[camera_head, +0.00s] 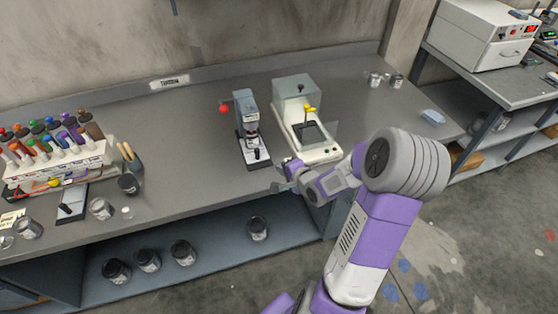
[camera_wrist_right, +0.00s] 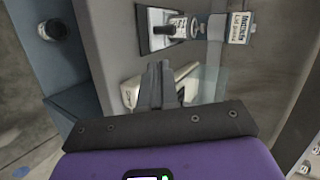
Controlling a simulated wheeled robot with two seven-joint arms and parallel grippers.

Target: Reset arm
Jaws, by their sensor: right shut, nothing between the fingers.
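My right arm, purple and grey, reaches in from the lower right in the head view. Its gripper (camera_head: 286,179) is over the front edge of the workbench (camera_head: 200,182), just in front of a white bench instrument. In the right wrist view the fingers (camera_wrist_right: 157,82) are together with nothing between them. They point toward the white instrument (camera_head: 315,152), which lies beyond them in the wrist view (camera_wrist_right: 182,84). I cannot tell whether the fingers touch it. My left gripper shows in neither view.
More jars (camera_head: 183,252) stand on the lower shelf. A side bench (camera_head: 500,75) holds a white oven (camera_head: 487,32).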

